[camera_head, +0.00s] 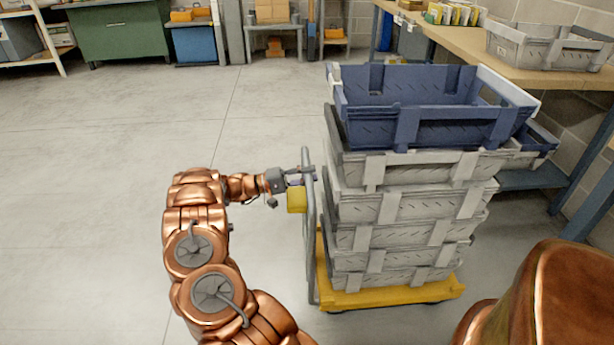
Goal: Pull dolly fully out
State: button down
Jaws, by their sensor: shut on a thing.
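The dolly has a yellow base (390,294) and a grey upright tube handle (309,240) on its left side. A stack of several grey crates (380,205) stands on it, with a blue crate (420,110) on top. My gripper (300,176) is shut on the dolly's handle near its upper end. A small yellow block (297,200) sits just below my gripper, beside the handle. Most of the dolly's base is hidden under the crates, and its far wheels cannot be seen.
A wooden-topped workbench (470,42) with a grey crate (548,45) on it runs along the right, close behind the stack. Another blue crate (540,138) shows behind the stack. A green cabinet (118,32) stands at the back. The concrete floor (110,140) to the left is clear.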

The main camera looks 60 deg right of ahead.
jog(key=shift+w, duration=0.4)
jog(key=shift+w, duration=0.1)
jog(key=c, duration=1.2)
grip_release()
jog(key=shift+w+a, duration=0.1)
jog(key=shift+w, duration=0.05)
jog(key=shift+c, duration=0.2)
jog(key=o, duration=0.3)
jog(key=shift+s, duration=0.25)
jog(key=v, duration=1.2)
